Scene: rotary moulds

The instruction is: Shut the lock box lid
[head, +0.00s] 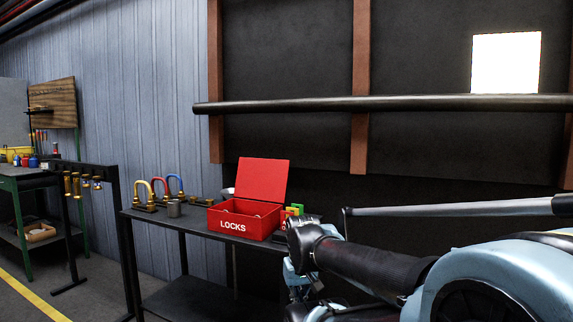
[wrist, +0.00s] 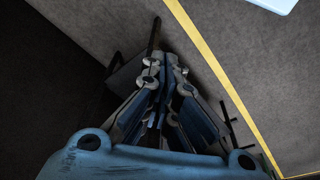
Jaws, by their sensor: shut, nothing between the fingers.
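The red lock box (head: 243,220), marked LOCKS on its front, stands on the dark table in the head view. Its lid (head: 263,180) is raised open and stands up at the back, leaning slightly. Something pale lies inside the box. My gripper (wrist: 163,75) is shut and empty in the wrist view, pointing toward the floor. In the head view my arm reaches in from the right, and its end is just right of the table, apart from the box. The fingertips are hard to make out there. The box is not visible in the wrist view.
A rack (head: 85,180) stands left. A yellow line (wrist: 215,65) crosses the floor.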

